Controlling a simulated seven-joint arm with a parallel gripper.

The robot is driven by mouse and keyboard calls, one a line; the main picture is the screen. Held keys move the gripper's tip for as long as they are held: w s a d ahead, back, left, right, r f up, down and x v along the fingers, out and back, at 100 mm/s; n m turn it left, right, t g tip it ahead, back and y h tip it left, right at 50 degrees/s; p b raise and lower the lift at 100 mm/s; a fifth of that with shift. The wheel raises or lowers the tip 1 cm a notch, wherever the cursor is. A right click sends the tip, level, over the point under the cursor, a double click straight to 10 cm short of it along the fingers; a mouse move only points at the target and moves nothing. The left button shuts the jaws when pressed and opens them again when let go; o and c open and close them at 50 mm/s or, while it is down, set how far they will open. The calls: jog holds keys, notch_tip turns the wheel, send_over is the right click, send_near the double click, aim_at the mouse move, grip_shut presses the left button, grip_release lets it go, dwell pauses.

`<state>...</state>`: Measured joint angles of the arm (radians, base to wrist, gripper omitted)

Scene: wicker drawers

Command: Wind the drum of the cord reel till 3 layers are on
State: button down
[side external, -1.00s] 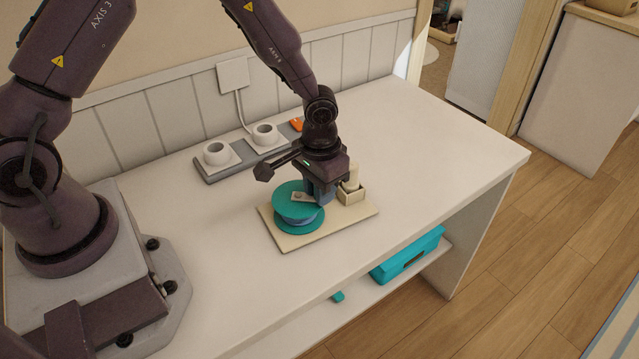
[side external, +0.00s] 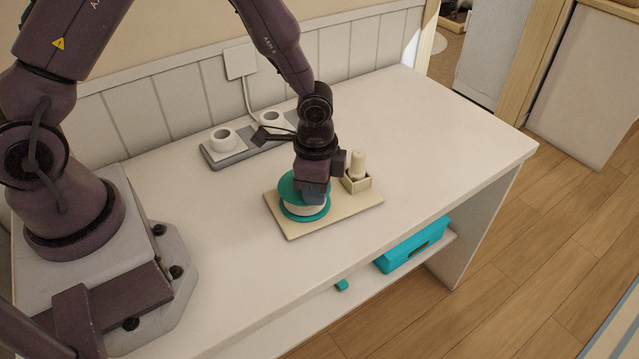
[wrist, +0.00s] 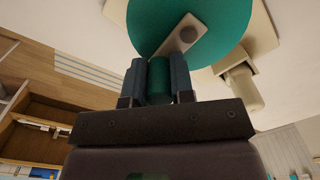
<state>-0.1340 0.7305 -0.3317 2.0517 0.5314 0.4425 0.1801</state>
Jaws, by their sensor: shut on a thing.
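The cord reel has a teal top flange (side external: 289,188) and a teal lower flange, and sits on a cream base board (side external: 356,207). A pale band shows between the flanges; the cord layers are too small to count. In the wrist view the top flange (wrist: 165,18) carries a short metal crank arm (wrist: 184,36) with an upright green handle (wrist: 159,80). My gripper (side external: 314,192) is over the front right of the reel and hides part of it. In the wrist view its fingers (wrist: 159,65) are shut on the green handle, one on each side.
A cream post stands in a square holder (side external: 358,180) on the board, close right of my gripper. Behind, a grey strip (side external: 213,160) holds white round pieces (side external: 223,139). A turquoise box (side external: 410,250) is on the shelf below. The table's right side is clear.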

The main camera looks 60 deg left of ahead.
jog(key=shift+s+m, duration=0.1)
jog(key=shift+m, duration=0.4)
jog(key=c, duration=1)
grip_release()
jog(key=shift+s, duration=0.1)
notch_tip(320, 180, up, 13)
jog(key=shift+r, duration=0.1)
